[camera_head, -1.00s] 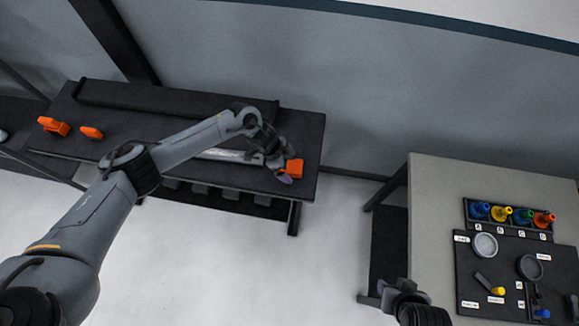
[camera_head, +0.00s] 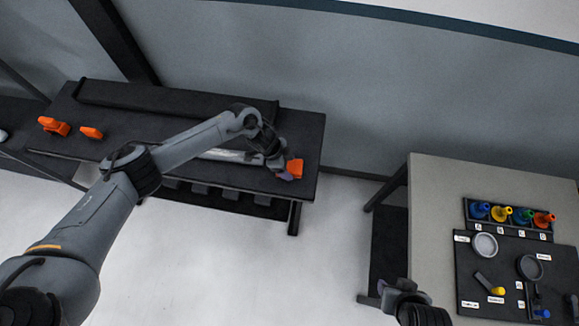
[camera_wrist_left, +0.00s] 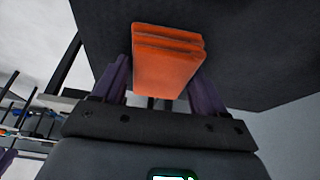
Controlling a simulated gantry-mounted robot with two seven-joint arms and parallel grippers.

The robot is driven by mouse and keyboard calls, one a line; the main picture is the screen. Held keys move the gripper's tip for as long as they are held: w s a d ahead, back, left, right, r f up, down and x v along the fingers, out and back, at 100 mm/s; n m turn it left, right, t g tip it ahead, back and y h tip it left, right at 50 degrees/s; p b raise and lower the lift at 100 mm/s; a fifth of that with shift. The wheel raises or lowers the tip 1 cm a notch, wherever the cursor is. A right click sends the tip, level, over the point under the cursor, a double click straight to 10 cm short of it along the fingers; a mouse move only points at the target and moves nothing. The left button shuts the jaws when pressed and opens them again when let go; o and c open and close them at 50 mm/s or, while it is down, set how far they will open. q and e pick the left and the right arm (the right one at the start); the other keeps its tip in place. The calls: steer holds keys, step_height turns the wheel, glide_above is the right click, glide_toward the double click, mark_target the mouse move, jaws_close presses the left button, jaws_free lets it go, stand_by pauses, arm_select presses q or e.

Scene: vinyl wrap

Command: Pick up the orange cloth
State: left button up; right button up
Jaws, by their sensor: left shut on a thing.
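The orange cloth (camera_head: 295,169) is a folded block at the right end of the dark bench. My left gripper (camera_head: 284,172) is at the cloth and shut on it. In the left wrist view the cloth (camera_wrist_left: 168,62) sits between the two purple fingers of the left gripper (camera_wrist_left: 158,88), its folded layers facing the camera. Whether the cloth still touches the bench top is hard to tell. My right gripper (camera_head: 383,290) shows only in part at the bottom of the head view, and its jaw state is unclear.
The dark bench (camera_head: 310,130) also holds an orange tool (camera_head: 54,126) and a small orange piece (camera_head: 91,133) at its left. A long dark roll lies along its back. A grey table (camera_head: 440,190) at the right carries coloured bottles (camera_head: 500,212) and a dark mat. White floor separates them.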

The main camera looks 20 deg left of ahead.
mark_target(290, 168)
arm_select(q)
steer(key=shift+r, duration=0.15)
steer(key=r, duration=0.2)
steer(key=d+r, duration=0.1)
steer(key=r, duration=0.2)
steer(key=shift+s+p, duration=0.2)
steer(key=shift+p, duration=0.2)
steer(key=s+d+r, duration=0.3)
steer(key=d+r, duration=0.3)
steer(key=d, duration=0.4)
steer(key=shift+s+r+p, duration=0.15)
steer(key=shift+s+p, duration=0.1)
steer(key=shift+p, duration=0.2)
